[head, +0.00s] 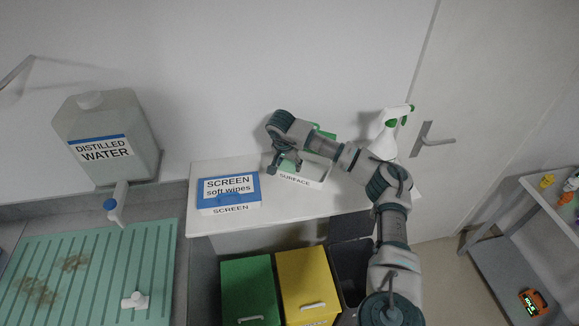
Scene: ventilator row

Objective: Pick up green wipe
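A white box labelled SURFACE (318,184) stands on the white counter. Green material (287,168) shows in it, partly hidden by my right gripper; I take this for the green wipe. A green part (324,131) also shows behind my arm. My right gripper (285,170) points down over the left part of this box. Its two fingers look spread apart, with green between or behind them. I cannot tell whether they touch it. My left gripper is not in view.
A blue and white SCREEN soft wipes box (228,205) stands left on the counter (290,210). A spray bottle (385,138) is behind my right arm. A distilled water canister (108,170) and green ribbed mat (95,270) are left. Green (248,280) and yellow (305,275) bins stand below.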

